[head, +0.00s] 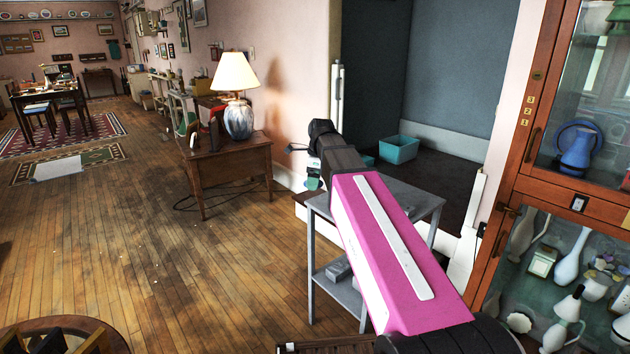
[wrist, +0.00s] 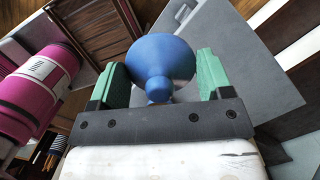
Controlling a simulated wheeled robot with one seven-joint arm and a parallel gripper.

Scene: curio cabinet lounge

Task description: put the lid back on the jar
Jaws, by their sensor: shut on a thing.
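A blue round piece with a small knob (wrist: 158,88), which looks like the lid, sits between the two green fingers of my gripper (wrist: 162,72) in the wrist view. The knob faces the camera, and the wide part reaches to both fingers. My gripper is shut on it. In the head view my gripper (head: 313,181) is small and partly hidden by my arm, to the left of the grey table (head: 405,194). I cannot make out the lid there.
The grey table top (wrist: 255,95) shows beyond the fingers in the wrist view. A wooden desk with a lamp (head: 237,100) stands to the left. A glass-fronted cabinet (head: 512,165) with vases stands close on the right. A teal bin (head: 398,150) lies behind. The wooden floor at left is open.

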